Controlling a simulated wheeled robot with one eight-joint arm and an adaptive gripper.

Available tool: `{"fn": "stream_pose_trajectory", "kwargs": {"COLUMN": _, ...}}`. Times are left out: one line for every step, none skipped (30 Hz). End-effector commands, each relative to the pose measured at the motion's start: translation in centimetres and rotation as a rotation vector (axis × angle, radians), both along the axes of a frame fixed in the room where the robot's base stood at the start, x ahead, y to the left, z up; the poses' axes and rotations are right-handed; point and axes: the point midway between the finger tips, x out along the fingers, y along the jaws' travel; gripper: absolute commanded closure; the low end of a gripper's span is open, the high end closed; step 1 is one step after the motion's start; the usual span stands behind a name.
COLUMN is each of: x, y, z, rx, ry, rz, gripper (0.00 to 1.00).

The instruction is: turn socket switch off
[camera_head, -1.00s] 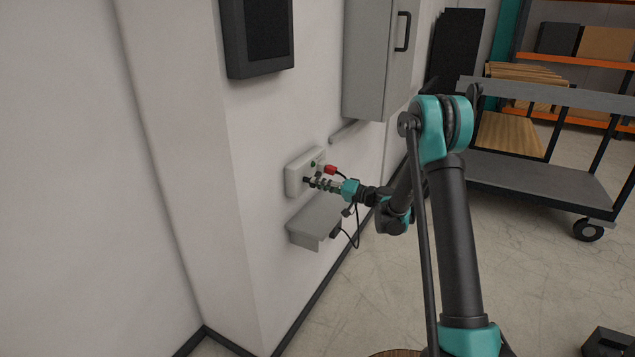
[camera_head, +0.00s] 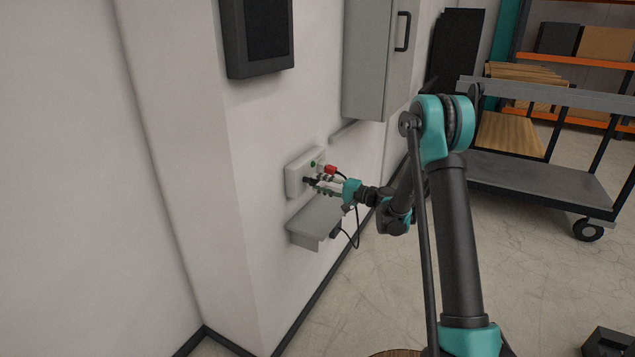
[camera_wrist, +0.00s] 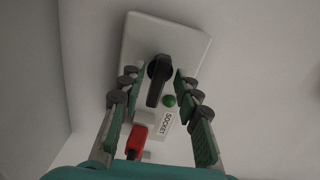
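The socket box (camera_head: 297,180) is a pale plate on the wall; it fills the upper middle of the wrist view (camera_wrist: 195,48). Its black rotary switch (camera_wrist: 157,80) has a handle pointing mostly down in the wrist view, tilted slightly left. A green button or lamp (camera_wrist: 169,100), a "SOCKET" label (camera_wrist: 166,121) and a red plug (camera_wrist: 137,142) sit below; the plug also shows in the head view (camera_head: 330,169). My gripper (camera_wrist: 157,77) is open, with its fingers on either side of the switch handle. Small gaps show; contact cannot be told.
A grey wall shelf (camera_head: 317,220) is below the socket, with a black cable hanging beside it. A grey cabinet (camera_head: 372,60) and a dark wall panel (camera_head: 258,35) are above. A cart (camera_head: 540,180) stands to the right. Bare floor lies between.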

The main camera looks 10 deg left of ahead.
Motion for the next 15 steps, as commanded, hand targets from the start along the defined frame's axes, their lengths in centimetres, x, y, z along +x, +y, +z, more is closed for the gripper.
{"fn": "stream_pose_trajectory", "kwargs": {"x": -0.1, "y": -0.4, "z": 0.0, "rx": 0.000, "ry": 0.000, "rz": -0.002, "gripper": 0.67}}
{"fn": "stream_pose_trajectory", "kwargs": {"x": -0.2, "y": -0.7, "z": 0.0, "rx": 0.000, "ry": 0.000, "rz": -0.002, "gripper": 0.67}}
{"fn": "stream_pose_trajectory", "kwargs": {"x": -0.3, "y": -1.1, "z": 0.0, "rx": 0.000, "ry": 0.000, "rz": -0.001, "gripper": 0.67}}
{"fn": "stream_pose_trajectory", "kwargs": {"x": -0.5, "y": -1.3, "z": 0.0, "rx": 0.000, "ry": 0.000, "rz": -0.001, "gripper": 0.67}}
{"fn": "stream_pose_trajectory", "kwargs": {"x": -0.6, "y": -1.7, "z": 0.0, "rx": 0.000, "ry": -0.001, "rz": -0.001, "gripper": 0.67}}
{"fn": "stream_pose_trajectory", "kwargs": {"x": -0.7, "y": -2.1, "z": 0.0, "rx": 0.000, "ry": -0.001, "rz": -0.002, "gripper": 0.67}}
{"fn": "stream_pose_trajectory", "kwargs": {"x": -0.8, "y": -2.4, "z": 0.0, "rx": 0.000, "ry": -0.001, "rz": -0.002, "gripper": 0.67}}
{"fn": "stream_pose_trajectory", "kwargs": {"x": -0.9, "y": -2.7, "z": 0.0, "rx": 0.000, "ry": -0.001, "rz": -0.002, "gripper": 0.67}}
{"fn": "stream_pose_trajectory", "kwargs": {"x": -1.1, "y": -3.1, "z": 0.0, "rx": 0.000, "ry": -0.001, "rz": -0.001, "gripper": 0.67}}
{"fn": "stream_pose_trajectory", "kwargs": {"x": -1.2, "y": -3.4, "z": 0.0, "rx": 0.000, "ry": -0.001, "rz": -0.001, "gripper": 0.67}}
{"fn": "stream_pose_trajectory", "kwargs": {"x": -1.3, "y": -3.7, "z": 0.0, "rx": 0.000, "ry": -0.001, "rz": -0.002, "gripper": 0.67}}
{"fn": "stream_pose_trajectory", "kwargs": {"x": -1.4, "y": -4.1, "z": 0.0, "rx": 0.000, "ry": -0.001, "rz": -0.002, "gripper": 0.67}}
{"fn": "stream_pose_trajectory", "kwargs": {"x": -1.5, "y": -4.5, "z": 0.0, "rx": 0.000, "ry": -0.001, "rz": -0.002, "gripper": 0.67}}
{"fn": "stream_pose_trajectory", "kwargs": {"x": -1.7, "y": -4.7, "z": 0.0, "rx": 0.000, "ry": -0.001, "rz": -0.002, "gripper": 0.67}}
{"fn": "stream_pose_trajectory", "kwargs": {"x": -1.8, "y": -5.0, "z": 0.0, "rx": 0.000, "ry": -0.001, "rz": -0.001, "gripper": 0.67}}
